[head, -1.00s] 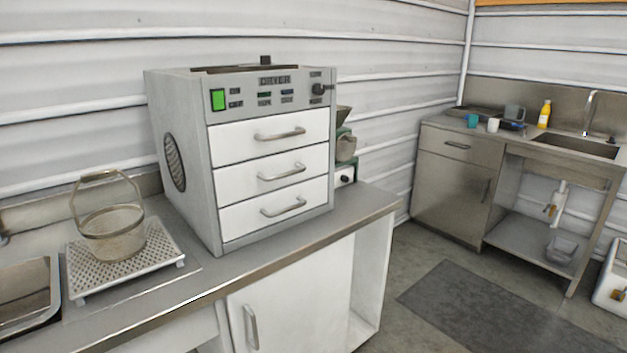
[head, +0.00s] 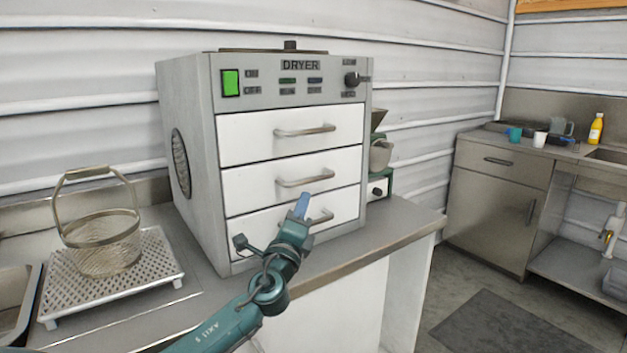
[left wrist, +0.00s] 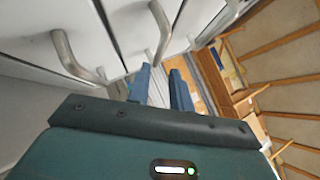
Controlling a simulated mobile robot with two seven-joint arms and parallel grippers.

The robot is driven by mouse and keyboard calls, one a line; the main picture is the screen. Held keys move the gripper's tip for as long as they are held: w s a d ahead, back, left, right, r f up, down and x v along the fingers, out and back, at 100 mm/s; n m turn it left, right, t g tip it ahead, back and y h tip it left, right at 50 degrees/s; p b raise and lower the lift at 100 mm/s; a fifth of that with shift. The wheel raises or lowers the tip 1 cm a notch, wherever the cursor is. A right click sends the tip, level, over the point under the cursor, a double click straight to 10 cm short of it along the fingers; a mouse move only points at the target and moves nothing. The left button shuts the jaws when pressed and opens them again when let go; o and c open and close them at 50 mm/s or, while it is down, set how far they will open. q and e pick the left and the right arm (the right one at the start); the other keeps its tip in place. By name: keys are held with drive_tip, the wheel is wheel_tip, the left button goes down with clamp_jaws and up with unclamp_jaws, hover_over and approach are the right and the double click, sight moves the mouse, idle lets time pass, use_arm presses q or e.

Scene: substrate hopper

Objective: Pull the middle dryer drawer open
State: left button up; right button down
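The grey dryer (head: 190,100) stands on the counter with three white drawers, all shut. The middle drawer (head: 250,187) has a curved metal bar handle (head: 306,181). My left gripper (head: 302,206) is in front of the dryer, just below the middle handle and overlapping the lower drawer's handle (head: 322,217) in the picture. In the left wrist view its two blue fingers (left wrist: 160,88) are apart with nothing between them. Handles show beyond them there, one near the centre (left wrist: 160,35), with no visible contact. My right gripper is not in view.
A wire basket (head: 100,240) stands on a perforated tray (head: 160,265) left of the dryer. A green machine with a hopper (head: 380,155) is close behind its right side. The counter (head: 400,225) in front of the dryer is narrow and clear. A sink unit (head: 495,200) stands farther right.

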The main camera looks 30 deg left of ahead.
sight(311, 181)
use_arm(q)
drive_tip(key=x, duration=0.8)
drive_tip(key=shift+w, duration=0.3)
drive_tip(key=shift+c, duration=0.5)
clamp_jaws()
